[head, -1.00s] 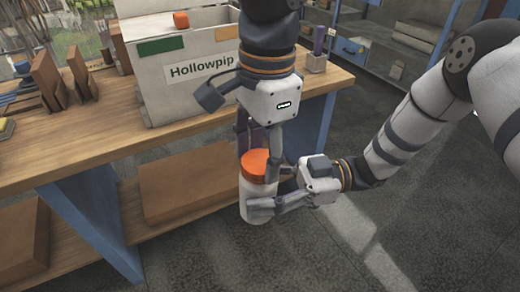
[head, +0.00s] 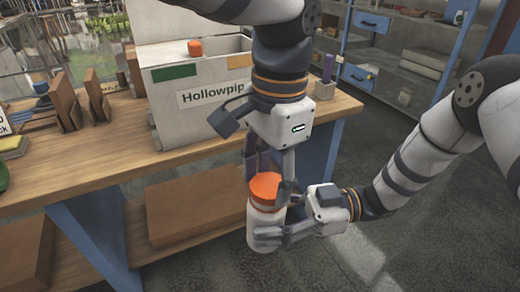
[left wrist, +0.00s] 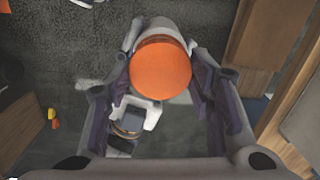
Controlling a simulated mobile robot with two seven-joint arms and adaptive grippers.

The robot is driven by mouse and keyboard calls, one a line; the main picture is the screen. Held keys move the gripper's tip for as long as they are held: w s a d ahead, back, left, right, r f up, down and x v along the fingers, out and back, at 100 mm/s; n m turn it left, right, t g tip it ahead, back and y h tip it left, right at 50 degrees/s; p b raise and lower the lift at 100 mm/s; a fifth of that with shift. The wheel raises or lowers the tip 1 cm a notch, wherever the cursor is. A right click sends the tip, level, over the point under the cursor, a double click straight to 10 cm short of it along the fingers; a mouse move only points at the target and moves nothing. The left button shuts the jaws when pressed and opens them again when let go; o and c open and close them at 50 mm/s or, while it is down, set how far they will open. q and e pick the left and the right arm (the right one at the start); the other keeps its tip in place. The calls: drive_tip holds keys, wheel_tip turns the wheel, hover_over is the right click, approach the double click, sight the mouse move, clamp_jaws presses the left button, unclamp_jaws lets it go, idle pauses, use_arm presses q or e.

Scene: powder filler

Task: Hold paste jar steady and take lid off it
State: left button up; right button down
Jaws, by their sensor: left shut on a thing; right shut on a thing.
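The paste jar (head: 262,230) is white and stands roughly upright, held in the air in front of the table. Its orange lid (head: 266,186) is at the jar's top; I cannot tell whether it is loose. My right gripper (head: 268,236) is shut on the jar's body from the right. My left gripper (head: 268,182) points down from above and is shut on the lid. In the left wrist view the lid (left wrist: 160,68) shows as a round orange disc between the fingertips, hiding most of the jar.
A wooden table (head: 110,170) with a lower shelf stands behind and left of the jar. On it is a grey bin (head: 165,110) labelled Hollowpip, with an orange object (head: 195,48) at its top. Blue-framed shelves (head: 400,55) stand at the back right. The floor below is open.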

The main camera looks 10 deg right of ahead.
use_arm(q)
drive_tip(key=shift+r, duration=0.6)
